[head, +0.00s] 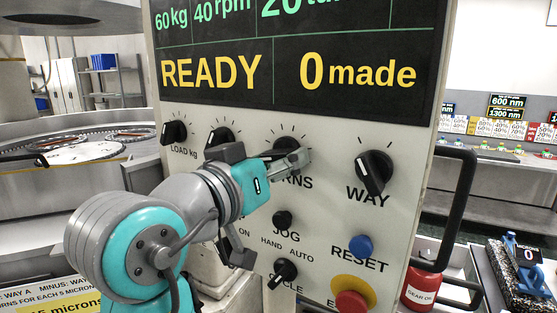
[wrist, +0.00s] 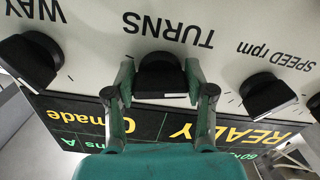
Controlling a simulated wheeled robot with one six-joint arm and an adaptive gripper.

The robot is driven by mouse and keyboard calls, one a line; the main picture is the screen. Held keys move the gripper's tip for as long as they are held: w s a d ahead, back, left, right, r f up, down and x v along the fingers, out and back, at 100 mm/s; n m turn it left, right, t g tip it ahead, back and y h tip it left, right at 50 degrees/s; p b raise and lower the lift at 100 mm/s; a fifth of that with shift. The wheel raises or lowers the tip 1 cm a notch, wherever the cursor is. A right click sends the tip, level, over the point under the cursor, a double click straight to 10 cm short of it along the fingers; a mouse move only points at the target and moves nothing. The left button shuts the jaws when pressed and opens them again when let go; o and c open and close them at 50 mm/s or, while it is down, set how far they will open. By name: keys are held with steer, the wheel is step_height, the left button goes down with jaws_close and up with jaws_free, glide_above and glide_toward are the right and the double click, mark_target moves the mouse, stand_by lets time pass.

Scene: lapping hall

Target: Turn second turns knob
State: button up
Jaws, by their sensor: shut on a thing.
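The TURNS knob (wrist: 160,76) is black with a white mark on its lower edge in the wrist view. My gripper (wrist: 160,88) is shut on it, one finger on each side. In the head view my gripper (head: 292,158) reaches the panel from the left and hides most of the TURNS knob and part of its label. The control panel (head: 330,215) is pale grey. Its display (head: 285,70) reads 60 kg, 40 rpm, 20 with a partly cut-off word, READY and 0 made.
The WAY knob (head: 374,173) is right of my gripper, and the LOAD knob (head: 174,132) and speed knob (head: 219,138) are left. Below are a JOG button (head: 283,219), a HAND/AUTO knob (head: 285,272), a blue RESET button (head: 360,247) and a red button (head: 350,301). A black handle (head: 459,205) borders the panel.

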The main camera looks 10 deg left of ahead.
steer(key=m, duration=0.6)
steer(key=shift+a, duration=0.15)
steer(key=m, duration=0.5)
steer(key=shift+w+a, duration=0.1)
steer(key=shift+m, duration=0.4)
steer(key=o, duration=1.2)
steer(key=shift+c, duration=0.2)
steer(key=v, duration=1.2)
